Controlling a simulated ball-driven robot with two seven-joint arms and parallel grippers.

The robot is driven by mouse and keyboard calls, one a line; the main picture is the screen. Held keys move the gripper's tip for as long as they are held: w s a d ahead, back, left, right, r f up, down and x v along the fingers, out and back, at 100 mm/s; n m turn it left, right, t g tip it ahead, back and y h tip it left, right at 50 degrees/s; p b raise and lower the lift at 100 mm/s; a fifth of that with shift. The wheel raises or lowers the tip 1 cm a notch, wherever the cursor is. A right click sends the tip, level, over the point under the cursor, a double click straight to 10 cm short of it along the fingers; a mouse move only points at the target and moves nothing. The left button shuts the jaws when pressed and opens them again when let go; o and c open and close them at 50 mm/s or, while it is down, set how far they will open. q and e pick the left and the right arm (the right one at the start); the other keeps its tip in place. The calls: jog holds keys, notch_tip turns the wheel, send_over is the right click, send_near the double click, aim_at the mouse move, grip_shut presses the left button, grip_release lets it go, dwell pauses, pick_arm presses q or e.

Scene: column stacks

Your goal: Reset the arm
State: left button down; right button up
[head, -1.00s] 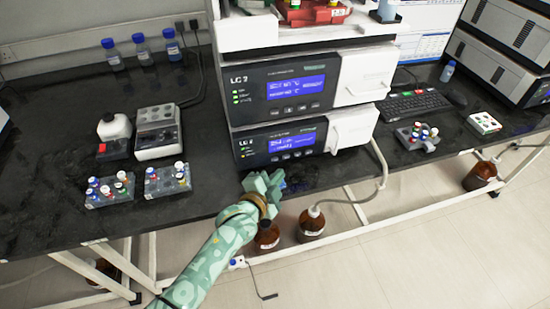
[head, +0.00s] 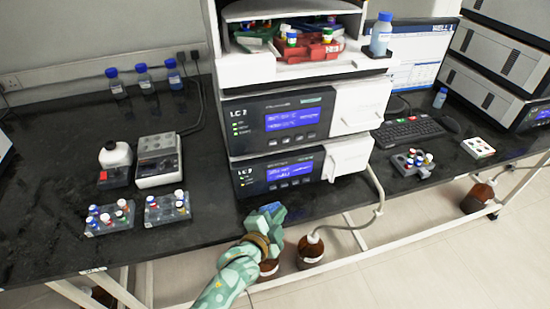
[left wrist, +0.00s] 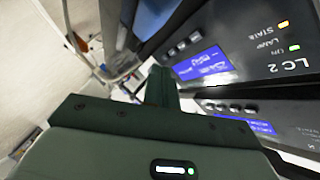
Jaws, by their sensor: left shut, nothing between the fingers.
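My left gripper (head: 268,217) is shut and empty at the front edge of the dark bench, below the stacked LC modules. Its green patterned arm comes up from the bottom of the head view. In the left wrist view the gripper (left wrist: 160,85) shows close up, with the front panel of an LC module (left wrist: 255,45) beside it. The LC stack (head: 285,120) stands upright on the bench, with blue displays and white side doors. My right gripper is not in view.
Two vial racks (head: 110,217) and (head: 167,208) stand at the left front of the bench (head: 60,240). Red and green trays (head: 310,50) sit in the stack's top bay. Another vial rack (head: 412,163) and a keyboard (head: 408,132) are at right. Brown bottles (head: 311,250) stand below the bench.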

pick_arm(q)
jog(key=s+a+f+n+g+y, duration=0.2)
jog(key=s+a+n+g+y, duration=0.25)
jog(key=s+a, duration=0.85)
jog(key=s+a+r+n+g+y, duration=0.2)
jog(key=s+a+r+y, duration=0.15)
jog(key=s+a, duration=0.4)
jog(key=s+a+r+n+g+y, duration=0.1)
jog(key=s+a+r+n+y, duration=0.25)
jog(key=s+a, duration=0.4)
jog(key=s+d+f+g+h, duration=0.2)
jog(key=s+f, duration=0.1)
jog(key=f, duration=1.1)
jog(key=s+d+f+g+h, duration=0.1)
jog(key=s+d+f, duration=0.1)
jog(key=f, duration=1.2)
jog(key=s+f+n+g+h, duration=0.1)
jog(key=s+f, duration=0.5)
jog(key=s, duration=0.3)
jog(key=s+f+n+g, duration=0.2)
jog(key=s+f, duration=0.4)
jog(key=s, duration=0.4)
jog(key=shift+s+a+f+h, duration=0.15)
jog(key=shift+s+a+h, duration=0.1)
jog(key=shift+a+h, duration=0.1)
